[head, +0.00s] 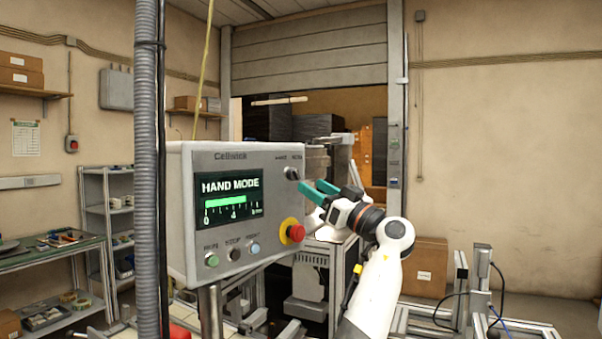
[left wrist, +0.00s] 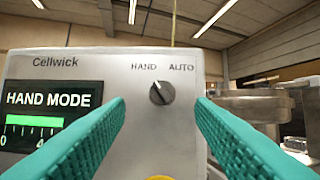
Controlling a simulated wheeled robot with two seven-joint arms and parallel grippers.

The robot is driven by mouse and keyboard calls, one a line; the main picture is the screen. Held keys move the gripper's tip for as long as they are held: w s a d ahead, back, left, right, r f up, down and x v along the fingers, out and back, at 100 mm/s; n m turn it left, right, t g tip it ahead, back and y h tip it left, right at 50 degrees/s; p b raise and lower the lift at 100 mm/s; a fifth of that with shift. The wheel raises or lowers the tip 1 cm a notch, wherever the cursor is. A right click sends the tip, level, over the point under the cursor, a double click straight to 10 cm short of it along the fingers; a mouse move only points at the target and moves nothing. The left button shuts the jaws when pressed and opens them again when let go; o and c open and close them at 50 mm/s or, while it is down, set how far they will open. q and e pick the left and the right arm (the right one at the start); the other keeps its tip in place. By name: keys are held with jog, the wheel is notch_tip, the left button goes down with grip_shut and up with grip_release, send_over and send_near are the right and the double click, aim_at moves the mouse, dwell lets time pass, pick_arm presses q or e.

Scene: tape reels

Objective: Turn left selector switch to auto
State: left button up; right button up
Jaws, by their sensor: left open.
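The grey Cellwick control box (head: 228,160) has one dark selector switch (head: 291,173) at its upper right. In the left wrist view the switch (left wrist: 161,93) sits below the labels HAND and AUTO, its pointer tilted up and left toward HAND. The screen (left wrist: 48,115) reads HAND MODE. My left gripper (head: 312,188) is open, with its teal fingers pointing at the box. In the left wrist view its fingers (left wrist: 161,106) are on either side of the switch, apart from it, with nothing between them. My right gripper is not in view.
A red emergency stop (head: 295,232) on a yellow base juts out below the switch. Several small push buttons (head: 233,254) line the box's lower edge. A grey corrugated conduit (head: 150,170) stands left of the box. Metal framing (head: 475,300) is at the lower right.

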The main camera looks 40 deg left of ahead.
aim_at(298, 177)
pick_arm(q)
jog(key=p+x, duration=0.1)
jog(key=x, duration=0.3)
jog(key=shift+w+a, duration=0.2)
jog(key=shift+a, duration=0.05)
jog(key=shift+s+a+r+p, duration=0.1)
jog(key=shift+a+r+p, duration=0.2)
jog(key=shift+a, duration=0.15)
jog(key=shift+f, duration=0.1)
jog(key=c, duration=1)
jog(key=shift+o, duration=0.2)
